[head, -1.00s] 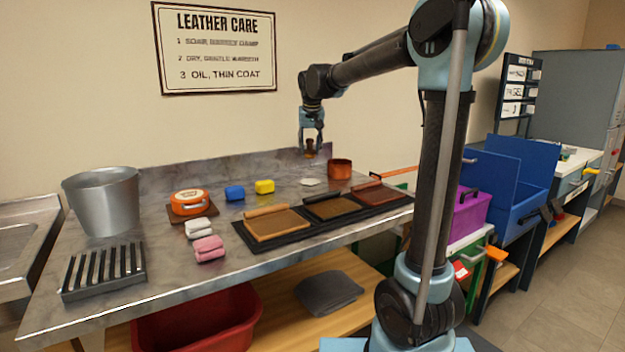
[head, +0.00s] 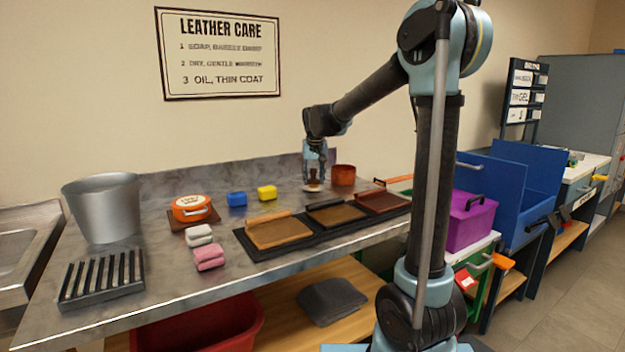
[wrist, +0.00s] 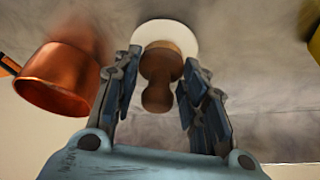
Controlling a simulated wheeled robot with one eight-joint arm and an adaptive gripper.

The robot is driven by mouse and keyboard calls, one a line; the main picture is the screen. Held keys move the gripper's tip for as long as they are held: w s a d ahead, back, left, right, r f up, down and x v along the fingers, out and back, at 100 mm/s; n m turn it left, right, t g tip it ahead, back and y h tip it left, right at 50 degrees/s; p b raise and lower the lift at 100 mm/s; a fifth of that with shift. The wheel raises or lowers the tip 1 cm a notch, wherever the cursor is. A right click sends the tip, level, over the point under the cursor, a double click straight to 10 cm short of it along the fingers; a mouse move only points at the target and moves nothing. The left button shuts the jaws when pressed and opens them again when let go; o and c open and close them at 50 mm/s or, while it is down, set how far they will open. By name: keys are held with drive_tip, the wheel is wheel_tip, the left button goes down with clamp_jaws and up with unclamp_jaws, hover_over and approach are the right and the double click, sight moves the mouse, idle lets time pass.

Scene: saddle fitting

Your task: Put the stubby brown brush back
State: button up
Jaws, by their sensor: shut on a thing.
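The stubby brown brush (wrist: 160,75) is between the fingers of my gripper (wrist: 163,62), which is shut on it. In the wrist view it lies in front of a round white disc (wrist: 178,32) on the bench. In the head view my gripper (head: 313,184) is low over the back of the bench, with the brush (head: 312,187) at its tips and the disc mostly hidden. I cannot tell whether the brush touches the disc.
A copper pot (head: 343,175) stands close to the right of my gripper; in the wrist view it is at left (wrist: 55,80). A black tray (head: 325,228) with leather-coloured panels lies in front.

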drive_tip(key=shift+f, duration=0.25)
drive_tip(key=o, duration=1.3)
drive_tip(key=shift+r, duration=0.1)
drive_tip(key=v, duration=1.2)
drive_tip(key=shift+s, duration=0.1)
